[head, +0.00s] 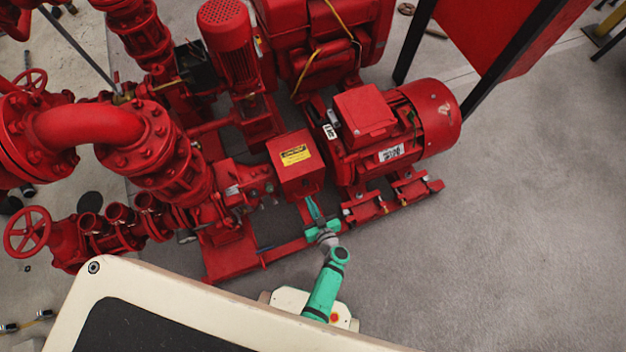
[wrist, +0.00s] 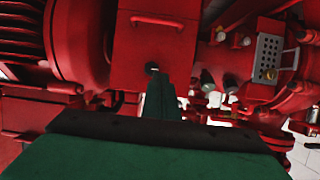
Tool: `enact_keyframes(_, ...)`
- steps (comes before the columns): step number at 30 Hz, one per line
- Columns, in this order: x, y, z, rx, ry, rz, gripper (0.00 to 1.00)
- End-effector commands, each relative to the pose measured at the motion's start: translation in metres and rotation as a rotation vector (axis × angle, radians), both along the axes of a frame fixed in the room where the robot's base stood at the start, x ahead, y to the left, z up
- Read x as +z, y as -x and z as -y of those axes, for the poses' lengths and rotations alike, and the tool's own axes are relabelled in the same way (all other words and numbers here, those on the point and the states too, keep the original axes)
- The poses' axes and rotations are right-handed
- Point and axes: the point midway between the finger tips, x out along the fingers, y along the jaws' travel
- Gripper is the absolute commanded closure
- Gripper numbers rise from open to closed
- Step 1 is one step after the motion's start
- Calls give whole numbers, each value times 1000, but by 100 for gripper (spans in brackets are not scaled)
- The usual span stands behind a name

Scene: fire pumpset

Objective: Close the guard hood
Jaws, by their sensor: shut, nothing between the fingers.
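The guard hood (head: 296,165) is a red box with a yellow warning label, between the pump and the motor. In the head view it looks seated over the gap between them; I cannot tell whether it is fully down. My gripper (head: 314,208) is at the hood's near lower edge, with its fingers pointing at it. In the wrist view the red hood (wrist: 157,45) fills the upper middle, with a red handle on it. The green fingers of my gripper (wrist: 158,92) are together and empty, close to the hood's face. I cannot tell whether they touch it.
The red motor (head: 395,130) stands right of the hood, and the pump with its pipes (head: 150,150) is to the left. A red base rail (head: 285,250) runs below the hood. Open grey floor (head: 500,250) lies to the right.

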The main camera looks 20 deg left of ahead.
Motion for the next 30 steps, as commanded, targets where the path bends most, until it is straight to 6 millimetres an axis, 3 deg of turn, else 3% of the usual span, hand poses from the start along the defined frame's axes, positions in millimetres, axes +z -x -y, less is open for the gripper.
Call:
enact_keyframes(14, -33, -4, -2, -1, -66, 78, 100)
enact_keyframes(30, -40, -5, -3, -2, -81, 104, 100)
